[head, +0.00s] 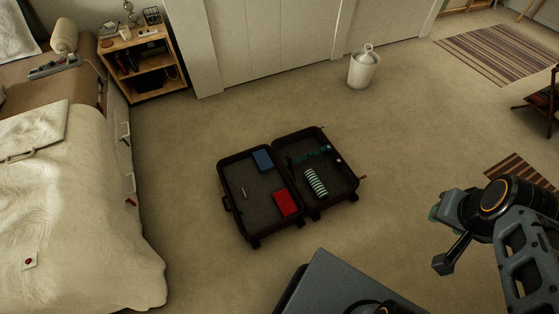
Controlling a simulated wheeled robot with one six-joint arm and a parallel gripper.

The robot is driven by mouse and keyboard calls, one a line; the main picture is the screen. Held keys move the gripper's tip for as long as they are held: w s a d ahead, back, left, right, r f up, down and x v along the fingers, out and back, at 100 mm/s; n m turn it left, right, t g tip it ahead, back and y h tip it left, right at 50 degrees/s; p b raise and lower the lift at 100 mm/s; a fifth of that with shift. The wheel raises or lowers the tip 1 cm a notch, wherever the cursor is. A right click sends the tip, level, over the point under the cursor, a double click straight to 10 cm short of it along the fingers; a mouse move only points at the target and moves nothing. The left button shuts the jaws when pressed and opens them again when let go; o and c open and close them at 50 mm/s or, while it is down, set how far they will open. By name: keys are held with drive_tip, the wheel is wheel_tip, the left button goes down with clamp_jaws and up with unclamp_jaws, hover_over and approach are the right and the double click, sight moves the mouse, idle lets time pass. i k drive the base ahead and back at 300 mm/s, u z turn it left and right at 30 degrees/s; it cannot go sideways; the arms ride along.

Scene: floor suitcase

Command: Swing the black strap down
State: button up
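An open suitcase (223,187) lies on the carpet with its two dark halves spread side by side. I cannot pick out a separate black strap against the dark lining and rims. The left half holds a blue item (263,160), a red item (286,203) and a small light stick (243,193). The right half holds a striped roll (316,183) and a dark teal piece (310,155). My arm is at the lower right, clear of the suitcase. Its end is folded, and no fingers can be made out, so the gripper's opening is unclear.
A bed (60,200) stands at the left, with a wooden shelf unit (150,55) behind it. A white jug (363,67) stands near the closet doors (270,40). A striped rug (505,52) lies at the upper right. The carpet around the suitcase is clear.

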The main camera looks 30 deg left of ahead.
sight(289, 168)
drive_tip(key=u, duration=0.95)
drive_tip(key=i, duration=0.95)
drive_tip(key=u, duration=1)
